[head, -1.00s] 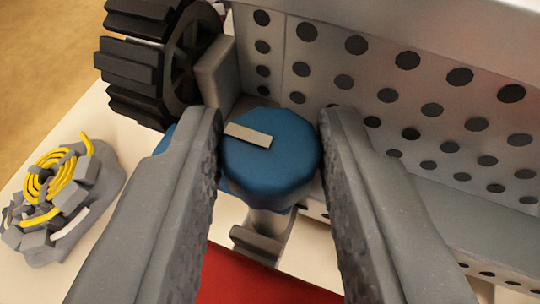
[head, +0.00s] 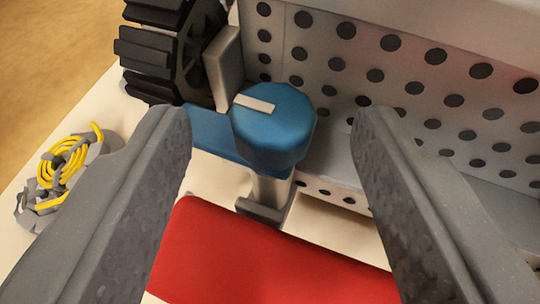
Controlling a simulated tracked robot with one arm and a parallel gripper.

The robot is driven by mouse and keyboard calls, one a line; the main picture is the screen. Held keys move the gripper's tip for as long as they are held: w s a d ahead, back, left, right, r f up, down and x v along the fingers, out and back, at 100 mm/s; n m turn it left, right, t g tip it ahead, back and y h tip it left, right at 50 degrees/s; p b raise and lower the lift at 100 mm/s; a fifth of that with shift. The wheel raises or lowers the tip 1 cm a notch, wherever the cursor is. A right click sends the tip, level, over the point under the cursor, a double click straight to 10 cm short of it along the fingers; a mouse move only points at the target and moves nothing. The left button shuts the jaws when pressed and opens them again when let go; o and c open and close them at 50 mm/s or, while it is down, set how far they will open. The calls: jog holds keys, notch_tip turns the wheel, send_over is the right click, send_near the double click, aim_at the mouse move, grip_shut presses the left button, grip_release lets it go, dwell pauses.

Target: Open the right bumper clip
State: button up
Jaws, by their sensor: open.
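A blue faceted knob (head: 272,128) with a pale bar mark on top sits in front of the perforated grey chassis panel, on a blue plate (head: 215,135). I take it to be the bumper clip; whether it is the right one I cannot tell. A grey post with a foot (head: 268,197) stands below it. The red bumper-like block (head: 265,260) lies in front. My gripper (head: 272,118) is open, with one finger on each side of the knob and clear gaps to both. Nothing is between the fingers in their grip.
A black treaded wheel (head: 165,50) and a grey bracket (head: 224,66) stand at the upper left. The perforated panel (head: 330,45) fills the right and back. A grey part with coiled yellow cable (head: 68,170) lies at the left on the pale table (head: 100,110).

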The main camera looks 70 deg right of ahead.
jog(key=b+v, duration=0.1)
jog(key=v, duration=1.1)
jog(key=shift+a+f, duration=0.1)
